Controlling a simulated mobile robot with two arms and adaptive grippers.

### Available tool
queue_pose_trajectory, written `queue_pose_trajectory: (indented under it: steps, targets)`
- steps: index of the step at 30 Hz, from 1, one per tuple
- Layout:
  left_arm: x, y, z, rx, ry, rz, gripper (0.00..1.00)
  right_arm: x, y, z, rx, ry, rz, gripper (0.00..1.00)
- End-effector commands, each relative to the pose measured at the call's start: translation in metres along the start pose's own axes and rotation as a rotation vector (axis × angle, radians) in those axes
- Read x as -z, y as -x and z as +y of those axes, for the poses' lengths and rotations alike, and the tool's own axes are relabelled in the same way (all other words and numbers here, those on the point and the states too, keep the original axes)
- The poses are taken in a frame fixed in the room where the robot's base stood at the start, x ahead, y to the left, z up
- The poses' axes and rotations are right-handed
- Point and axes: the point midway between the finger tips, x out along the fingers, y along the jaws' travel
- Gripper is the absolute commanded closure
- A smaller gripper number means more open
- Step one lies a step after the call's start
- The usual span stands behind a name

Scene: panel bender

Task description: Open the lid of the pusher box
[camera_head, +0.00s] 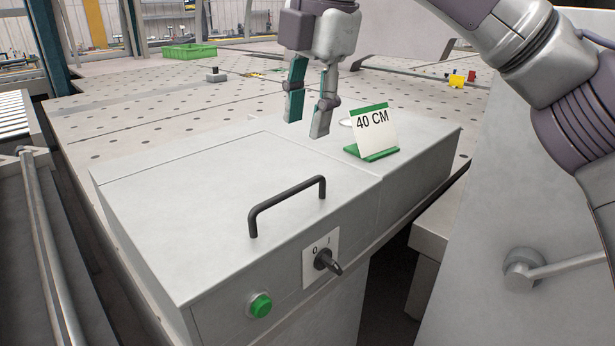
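The pusher box (170,220) is a light grey metal box in the front middle of the head view. Its lid (190,180) looks closed and lies flat, with a black bar handle (288,203) near its front right edge. My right gripper (306,130) hangs from the top with its fingers pointing down, above the rear part of the box top and behind the handle. Its two fingers are apart with nothing between them. It does not touch the handle. My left gripper is not in the view.
A "40 CM" sign (375,132) on a green base stands on the box right of the gripper. The box front has a black rotary switch (327,261) and a green button (260,305). A perforated table (130,110) lies behind, with a green crate (189,51) farther back.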

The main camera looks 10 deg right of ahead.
Motion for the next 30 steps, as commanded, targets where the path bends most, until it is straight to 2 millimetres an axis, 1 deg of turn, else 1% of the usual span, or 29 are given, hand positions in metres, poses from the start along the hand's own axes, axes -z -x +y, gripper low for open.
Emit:
queue_pose_trajectory:
  steps: [1, 6, 12, 15, 21, 28, 30]
  targets:
    - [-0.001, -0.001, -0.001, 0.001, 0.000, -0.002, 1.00, -0.001, -0.013, -0.001, 0.004, 0.000, 0.000, 0.63]
    - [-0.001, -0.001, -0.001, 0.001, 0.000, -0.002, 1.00, 0.000, -0.050, -0.001, 0.004, 0.001, 0.003, 0.63]
    - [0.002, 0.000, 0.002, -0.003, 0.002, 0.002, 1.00, 0.001, -0.084, -0.001, 0.002, 0.001, 0.003, 0.63]
    - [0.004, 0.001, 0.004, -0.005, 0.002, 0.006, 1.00, 0.001, -0.096, 0.000, 0.002, 0.001, 0.003, 0.63]
    - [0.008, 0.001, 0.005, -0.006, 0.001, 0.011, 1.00, 0.001, -0.105, 0.000, 0.000, 0.001, 0.004, 0.63]
    - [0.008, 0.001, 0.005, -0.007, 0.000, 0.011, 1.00, 0.001, -0.105, 0.000, 0.000, 0.001, 0.004, 0.63]
    - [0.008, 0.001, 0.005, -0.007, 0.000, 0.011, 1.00, 0.001, -0.105, 0.000, 0.000, 0.001, 0.004, 0.74]
